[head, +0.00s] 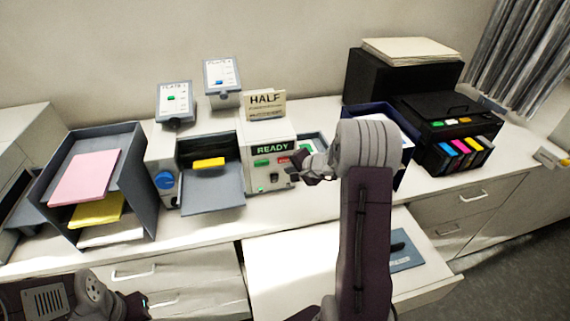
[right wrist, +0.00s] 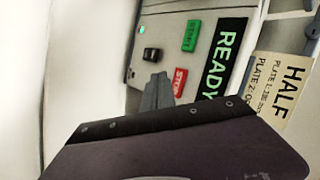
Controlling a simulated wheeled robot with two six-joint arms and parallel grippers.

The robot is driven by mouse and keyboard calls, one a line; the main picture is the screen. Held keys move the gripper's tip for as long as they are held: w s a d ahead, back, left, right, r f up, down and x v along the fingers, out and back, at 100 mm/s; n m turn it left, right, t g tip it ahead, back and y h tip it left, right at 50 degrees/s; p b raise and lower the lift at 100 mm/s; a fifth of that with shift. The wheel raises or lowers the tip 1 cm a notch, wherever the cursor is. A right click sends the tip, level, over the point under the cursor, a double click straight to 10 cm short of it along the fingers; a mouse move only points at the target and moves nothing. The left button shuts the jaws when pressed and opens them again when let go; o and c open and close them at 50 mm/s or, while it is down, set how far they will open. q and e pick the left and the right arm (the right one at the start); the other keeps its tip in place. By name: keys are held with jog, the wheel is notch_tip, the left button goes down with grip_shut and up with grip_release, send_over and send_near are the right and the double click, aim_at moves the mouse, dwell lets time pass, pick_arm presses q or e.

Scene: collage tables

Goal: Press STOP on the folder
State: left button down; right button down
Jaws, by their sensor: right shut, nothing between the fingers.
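The folder (head: 257,184) is a pale machine with a lit READY display (head: 271,148), a green START button (head: 262,162) and a red STOP button (head: 282,160). In the right wrist view the STOP button (right wrist: 180,82) appears sideways, partly beside the fingers, with START (right wrist: 191,35) above it. My right gripper (head: 294,168) is shut and empty, in front of the panel just by STOP; its fingertips (right wrist: 158,82) seem close to the panel, but contact cannot be told. My left gripper (head: 138,304) is at the lower left, away from the folder; its fingers are unclear.
A HALF card (head: 265,106) stands on the folder. Its grey tray (head: 212,190) has a yellow piece above it. A paper rack (head: 140,190) stands left, a black printer (head: 450,118) right. An open drawer (head: 285,270) lies below my right arm.

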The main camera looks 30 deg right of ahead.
jog(key=s+b, duration=0.1)
jog(key=s+a+b, duration=0.1)
jog(key=s, duration=0.1)
jog(key=shift+s, duration=0.2)
dwell(0.7)
